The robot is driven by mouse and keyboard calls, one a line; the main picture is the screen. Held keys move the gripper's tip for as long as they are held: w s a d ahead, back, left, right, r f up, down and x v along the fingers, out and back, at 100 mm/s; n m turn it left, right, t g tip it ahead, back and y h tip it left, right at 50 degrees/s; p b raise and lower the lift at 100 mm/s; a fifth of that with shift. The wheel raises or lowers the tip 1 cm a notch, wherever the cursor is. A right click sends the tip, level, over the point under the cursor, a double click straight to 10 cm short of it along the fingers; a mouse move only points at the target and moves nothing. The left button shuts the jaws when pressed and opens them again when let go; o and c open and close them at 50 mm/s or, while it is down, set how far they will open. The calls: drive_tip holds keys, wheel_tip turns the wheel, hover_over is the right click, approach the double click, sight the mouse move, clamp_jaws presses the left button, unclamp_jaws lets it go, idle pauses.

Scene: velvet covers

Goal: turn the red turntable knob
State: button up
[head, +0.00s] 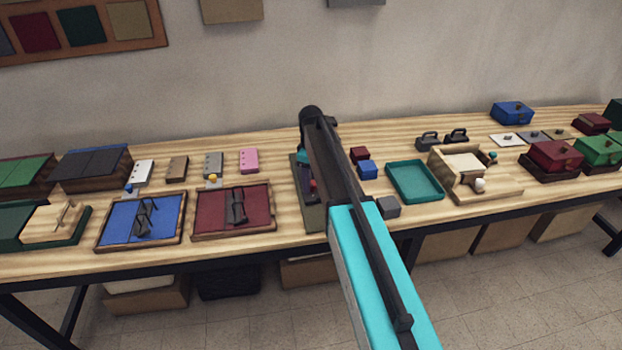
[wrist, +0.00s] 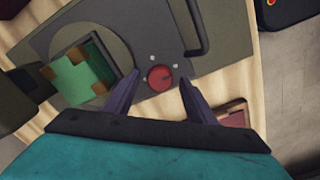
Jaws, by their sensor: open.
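The red turntable knob (wrist: 160,77) shows in the wrist view as a round red dial on a grey-green panel (wrist: 209,64), with small pale marks near it. My gripper (wrist: 154,85) is open, with one dark finger on each side of the knob in the picture. I cannot tell whether either finger touches it. A round plate beside the knob carries a green and brown block (wrist: 85,70). In the head view my arm hides most of the turntable panel (head: 310,219); a red spot on it (head: 313,184) is probably the knob.
A dark handle-like bar (wrist: 193,28) stands on the panel near the knob. A red tray (head: 262,220) is left of the panel. Small dark red and blue blocks (head: 368,170), a grey block (head: 389,207) and a teal tray (head: 402,194) are right of it.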

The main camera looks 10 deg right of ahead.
drive_tip(key=shift+c, duration=0.2)
drive_tip(key=c, duration=1)
drive_tip(key=shift+m, duration=0.3)
drive_tip(key=m+b, duration=0.1)
drive_tip(key=m, duration=0.2)
drive_tip(key=shift+m, duration=0.4)
drive_tip(key=m, duration=0.4)
drive_tip(key=shift+w+b, duration=0.1)
drive_tip(key=shift+b, duration=0.3)
drive_tip(key=m, duration=0.4)
drive_tip(key=shift+d+m, duration=0.1)
drive_tip(key=shift+m, duration=0.3)
drive_tip(key=shift+m+b, duration=0.4)
drive_tip(key=shift+m, duration=1.8)
